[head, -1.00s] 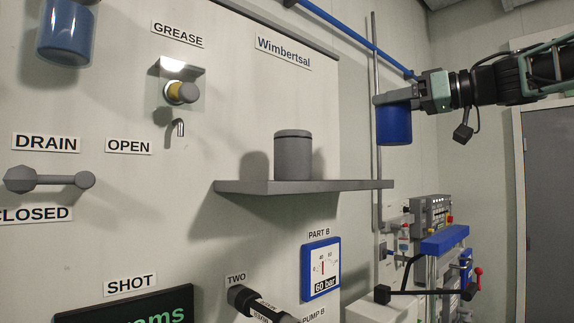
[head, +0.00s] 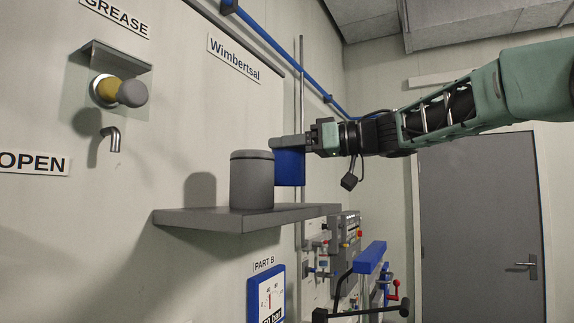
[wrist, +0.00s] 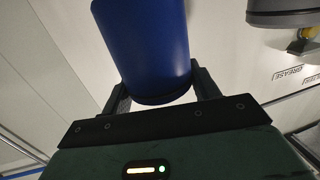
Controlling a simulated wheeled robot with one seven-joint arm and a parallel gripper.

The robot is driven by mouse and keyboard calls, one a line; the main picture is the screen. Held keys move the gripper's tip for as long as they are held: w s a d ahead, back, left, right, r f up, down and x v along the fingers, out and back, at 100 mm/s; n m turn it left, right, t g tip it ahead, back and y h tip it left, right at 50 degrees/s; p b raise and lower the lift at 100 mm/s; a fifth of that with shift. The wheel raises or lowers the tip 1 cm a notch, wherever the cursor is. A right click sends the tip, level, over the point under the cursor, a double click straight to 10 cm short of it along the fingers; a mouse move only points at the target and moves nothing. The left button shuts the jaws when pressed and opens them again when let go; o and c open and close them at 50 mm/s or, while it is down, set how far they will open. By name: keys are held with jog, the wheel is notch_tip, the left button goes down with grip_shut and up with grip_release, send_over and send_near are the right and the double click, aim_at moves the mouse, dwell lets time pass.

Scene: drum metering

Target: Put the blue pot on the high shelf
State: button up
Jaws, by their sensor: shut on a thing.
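The blue pot (head: 290,169) is held in my gripper (head: 290,143), just beyond and to the right of the grey pot in the head view. In the wrist view the blue pot (wrist: 145,45) sits between my gripper's two fingers (wrist: 160,92), which are shut on it. The high shelf (head: 190,217) is a grey board on the pale wall. The blue pot's lower edge shows above the level of the shelf's right part. I cannot tell if the pot is over the board or beside it.
A grey lidded pot (head: 252,180) stands on the shelf, close to the blue pot in the head view; it also shows in the wrist view (wrist: 285,12). A grease knob (head: 130,93) and spout (head: 111,138) are on the wall at left. A blue pipe (head: 280,60) runs above.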

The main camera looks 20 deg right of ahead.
aim_at(290, 161)
jog(key=shift+f, duration=1.65)
jog(key=shift+f, duration=0.1)
jog(key=o, duration=1.1)
jog(key=shift+f, duration=0.1)
jog(key=shift+r, duration=0.25)
jog(key=b+v, duration=0.3)
jog(key=v, duration=0.9)
jog(key=shift+b, duration=0.35)
jog(key=shift+f, duration=0.1)
